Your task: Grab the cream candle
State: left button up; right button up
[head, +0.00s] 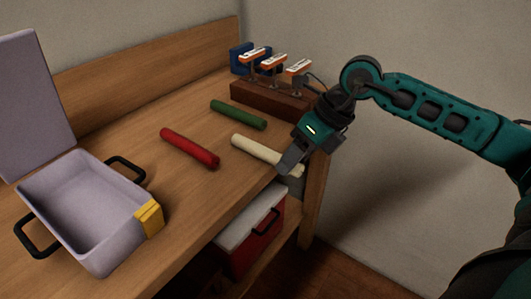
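The cream candle (254,149) lies on the wooden table near its front right edge, pointing from the upper left to the lower right. My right gripper (287,168) reaches down over the candle's right end and hides part of it. A small bit of the candle's end shows to the right of the finger. Only one finger shows clearly, so I cannot tell whether it is open or closed on the candle, or touching it. My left gripper is not in view.
A red candle (190,148) and a green candle (238,114) lie nearby. A brown block with several orange-and-white-topped holders (268,99) stands behind. A lidded lilac box (75,210) stands open at left. A red-and-white cooler (250,232) sits below the table edge.

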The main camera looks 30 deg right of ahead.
grip_shut()
jog(key=shift+r, duration=0.1)
